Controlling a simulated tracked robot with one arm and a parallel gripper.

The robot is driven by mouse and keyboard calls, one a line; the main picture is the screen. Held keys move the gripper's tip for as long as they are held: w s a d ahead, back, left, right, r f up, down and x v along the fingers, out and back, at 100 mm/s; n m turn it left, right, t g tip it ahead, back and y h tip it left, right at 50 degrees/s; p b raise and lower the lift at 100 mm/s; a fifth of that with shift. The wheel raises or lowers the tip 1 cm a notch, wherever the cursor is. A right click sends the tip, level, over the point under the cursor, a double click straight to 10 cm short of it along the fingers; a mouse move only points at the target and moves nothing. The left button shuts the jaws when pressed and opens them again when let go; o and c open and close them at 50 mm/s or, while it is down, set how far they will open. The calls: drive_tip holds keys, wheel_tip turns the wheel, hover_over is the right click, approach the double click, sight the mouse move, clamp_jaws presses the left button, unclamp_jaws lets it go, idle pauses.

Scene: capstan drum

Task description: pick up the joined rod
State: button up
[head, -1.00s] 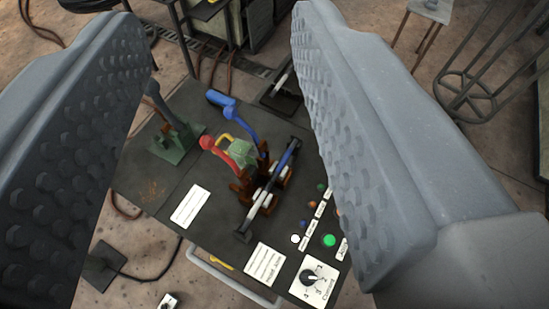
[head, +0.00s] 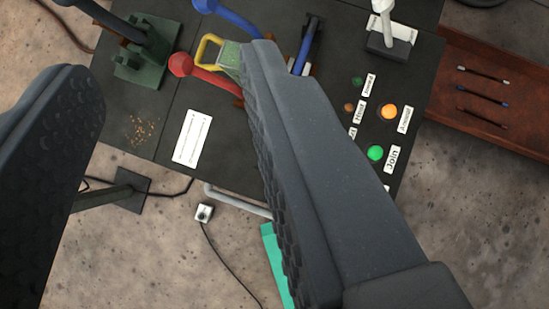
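The joined rod (head: 303,52) shows at the top middle of the head view, on the dark bench. Only its upper part, blue with a dark end, is visible; my right finger hides the lower part and most of its brown holder. My gripper (head: 164,68) is open, with its two grey studded fingers wide apart and nothing between them that it grips. The rod lies just beyond the right finger's tip, outside the gap as seen here.
Red (head: 181,65) and blue (head: 240,18) levers and a yellow handle (head: 208,47) stand by the rod. A green clamp (head: 143,62) is at left. Orange (head: 389,112) and green (head: 375,153) buttons are at right. A brown tray (head: 450,62) holds three thin rods.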

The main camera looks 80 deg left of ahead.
drive_tip(key=shift+w+d+f+m+g+p, duration=0.15)
drive_tip(key=shift+w+f+m+g+p, duration=0.95)
drive_tip(key=shift+f, duration=6.15)
drive_tip(key=shift+s+d+f+m+g+p, duration=0.25)
drive_tip(key=shift+f+g, duration=1.8)
drive_tip(key=shift+f, duration=5.2)
drive_tip(key=shift+w+f+m+g+p, duration=0.4)
drive_tip(key=shift+f+m+g+p, duration=0.85)
drive_tip(key=shift+f, duration=6)
drive_tip(key=shift+n+g+b, duration=0.3)
clamp_jaws()
